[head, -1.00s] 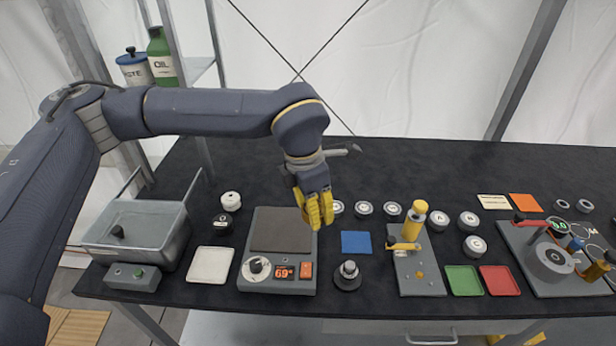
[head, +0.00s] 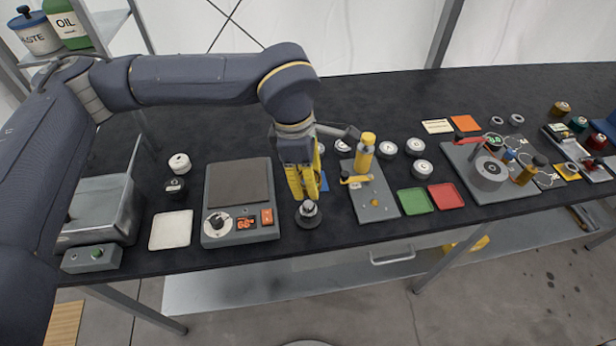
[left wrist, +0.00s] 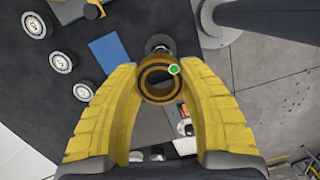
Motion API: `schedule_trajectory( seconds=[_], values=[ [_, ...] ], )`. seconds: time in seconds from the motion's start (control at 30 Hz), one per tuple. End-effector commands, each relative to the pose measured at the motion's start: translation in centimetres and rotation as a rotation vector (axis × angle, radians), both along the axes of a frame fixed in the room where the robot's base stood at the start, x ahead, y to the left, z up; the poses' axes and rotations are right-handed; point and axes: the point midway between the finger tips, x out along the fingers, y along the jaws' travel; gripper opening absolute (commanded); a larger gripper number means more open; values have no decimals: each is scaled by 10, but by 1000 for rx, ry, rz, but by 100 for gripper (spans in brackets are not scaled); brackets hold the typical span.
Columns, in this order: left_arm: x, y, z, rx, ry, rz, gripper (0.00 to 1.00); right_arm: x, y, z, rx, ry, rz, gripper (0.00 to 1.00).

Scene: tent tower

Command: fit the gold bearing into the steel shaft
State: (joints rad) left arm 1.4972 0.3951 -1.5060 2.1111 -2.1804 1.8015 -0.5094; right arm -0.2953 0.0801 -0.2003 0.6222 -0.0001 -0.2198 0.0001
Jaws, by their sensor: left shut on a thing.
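My left gripper (head: 307,194) has yellow fingers that point down at the steel shaft. In the left wrist view the gripper (left wrist: 157,88) is shut on the gold bearing (left wrist: 146,82), a ring with a dark bore and a green dot on its rim. The fingers hide the bearing in the head view. The steel shaft (head: 308,211) stands upright on a round dark base, just below and in front of the fingertips. In the left wrist view the shaft's base (left wrist: 160,41) shows partly behind the bearing. I cannot tell whether bearing and shaft touch.
A scale (head: 240,232) stands left of the shaft. To the right is a grey fixture plate (head: 384,207) with a yellow bottle (head: 365,155). A blue mat (left wrist: 110,60) lies behind the shaft, mostly covered by the gripper in the head view. Green (head: 415,201) and red (head: 446,197) trays lie farther right.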

Motion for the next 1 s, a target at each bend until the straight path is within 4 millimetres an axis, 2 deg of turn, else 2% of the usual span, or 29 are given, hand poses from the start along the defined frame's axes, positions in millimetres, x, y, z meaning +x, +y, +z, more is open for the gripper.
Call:
schedule_trajectory(
  seconds=[0.27, 0.7, 1.0],
  values=[
    [0, 0, -6, -8, 2, 1, 8, -7, 0, 0, 0, 7, 0, 0],
    [0, 0, -38, -8, 1, 0, 8, -7, 0, 0, -1, 8, 0, 0],
    [0, 0, -54, -8, 2, 1, 8, -7, 0, 0, -1, 8, 0, 0]
  ],
)
